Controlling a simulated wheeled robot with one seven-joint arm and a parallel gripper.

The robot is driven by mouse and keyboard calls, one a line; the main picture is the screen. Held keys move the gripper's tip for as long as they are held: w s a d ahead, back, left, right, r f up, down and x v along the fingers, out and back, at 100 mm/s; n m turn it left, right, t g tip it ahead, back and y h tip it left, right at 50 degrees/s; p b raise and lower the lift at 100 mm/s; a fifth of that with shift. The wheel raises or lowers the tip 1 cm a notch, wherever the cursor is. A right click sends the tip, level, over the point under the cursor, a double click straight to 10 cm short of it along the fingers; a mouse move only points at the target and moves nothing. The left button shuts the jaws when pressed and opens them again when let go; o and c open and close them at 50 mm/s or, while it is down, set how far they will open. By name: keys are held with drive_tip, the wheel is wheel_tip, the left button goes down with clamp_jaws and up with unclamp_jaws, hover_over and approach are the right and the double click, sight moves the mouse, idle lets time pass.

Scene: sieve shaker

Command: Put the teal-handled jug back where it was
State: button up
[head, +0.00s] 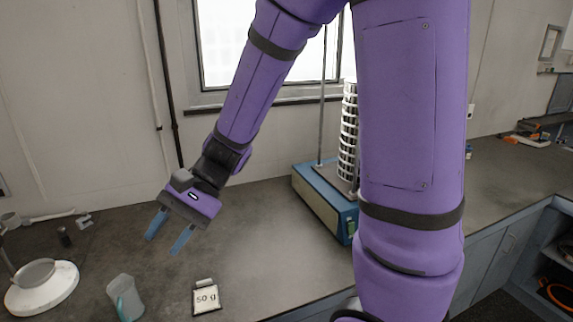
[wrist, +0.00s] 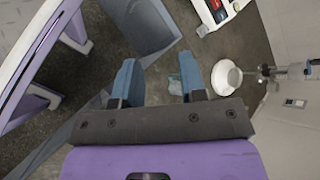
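The jug (head: 125,298), pale and translucent with a teal handle, stands upright on the grey bench at the lower left of the head view. In the wrist view a small pale-teal shape beside the right finger looks like the jug (wrist: 174,86), partly hidden by that finger. My gripper (head: 163,244) is open and empty, its blue fingers apart above the bench, up and to the right of the jug. It also shows open in the wrist view (wrist: 160,68). The jug's contents cannot be made out.
A white round-based stand (head: 42,290) with a ring is left of the jug. A "50 g" card (head: 206,299) is to its right. The blue sieve shaker (head: 325,200) with its sieve stack (head: 348,135) stands farther right, partly behind my arm. The middle bench is clear.

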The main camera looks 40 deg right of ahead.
drive_tip(key=s+d+r+n+t+h, duration=0.6)
drive_tip(key=s+d+r+h, duration=0.4)
drive_tip(key=d, duration=0.6)
wheel_tip(320, 180, up, 2)
drive_tip(key=shift+s+n+t, duration=0.4)
drive_tip(key=shift+s+n, duration=0.4)
drive_tip(key=shift+s, duration=0.2)
drive_tip(key=shift+a, duration=0.15)
